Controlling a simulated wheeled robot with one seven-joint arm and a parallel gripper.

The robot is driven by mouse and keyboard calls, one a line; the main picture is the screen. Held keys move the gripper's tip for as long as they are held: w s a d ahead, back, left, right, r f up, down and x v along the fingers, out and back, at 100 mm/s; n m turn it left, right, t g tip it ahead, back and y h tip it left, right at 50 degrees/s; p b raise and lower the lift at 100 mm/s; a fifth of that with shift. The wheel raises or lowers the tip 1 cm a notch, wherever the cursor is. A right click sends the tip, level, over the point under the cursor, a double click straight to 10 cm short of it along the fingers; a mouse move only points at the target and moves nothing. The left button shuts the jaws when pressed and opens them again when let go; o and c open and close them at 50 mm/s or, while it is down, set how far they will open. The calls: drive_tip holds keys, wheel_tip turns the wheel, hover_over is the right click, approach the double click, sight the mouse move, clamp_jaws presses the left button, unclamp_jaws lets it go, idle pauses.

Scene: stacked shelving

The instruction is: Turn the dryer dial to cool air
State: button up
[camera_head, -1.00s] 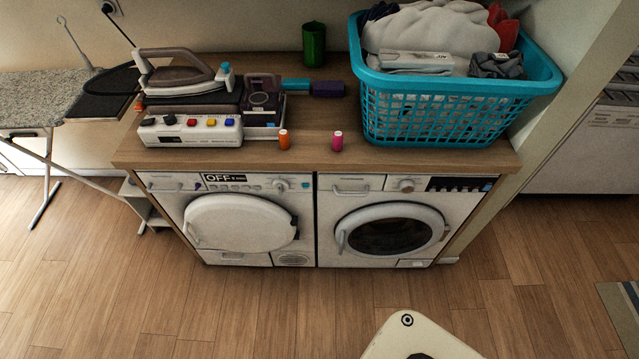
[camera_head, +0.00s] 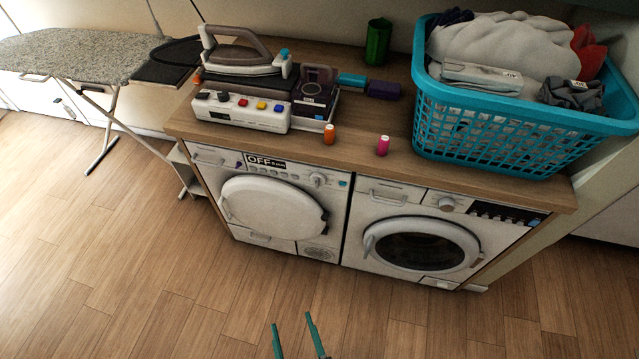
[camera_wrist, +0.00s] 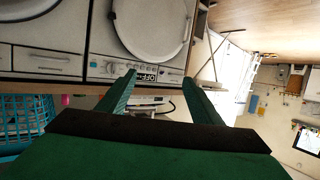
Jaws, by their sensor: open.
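The dryer (camera_head: 268,237) is the left machine under the wooden counter, with a solid white round door that is shut. Its top panel has an OFF display (camera_head: 259,161) and a round dial (camera_head: 317,180) to the right of a row of small buttons. The dial's setting is too small to read. My gripper (camera_head: 292,320) is open and empty, low in front of the machines and well apart from the dial. In the wrist view the dryer appears upside down, with its dial (camera_wrist: 108,68) left of my open fingers (camera_wrist: 160,77).
A washing machine (camera_head: 420,242) with a dark glass door stands right of the dryer. The counter (camera_head: 348,150) above holds an iron (camera_head: 245,55), thread spools and a blue laundry basket (camera_head: 480,135). An ironing board (camera_head: 80,55) stands left. The floor in front is clear.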

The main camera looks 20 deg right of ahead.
drive_tip(key=w+d+f+h, duration=0.1)
drive_tip(key=w+d+f, duration=0.1)
drive_tip(key=w+f, duration=0.3)
drive_tip(key=m+h, duration=0.7)
drive_tip(key=h, duration=0.2)
approach(316, 182)
drive_tip(key=shift+t, duration=0.3)
drive_tip(key=x, duration=0.9)
drive_tip(key=shift+d+f, duration=0.15)
drive_tip(key=shift+f, duration=0.1)
drive_tip(key=c, duration=1)
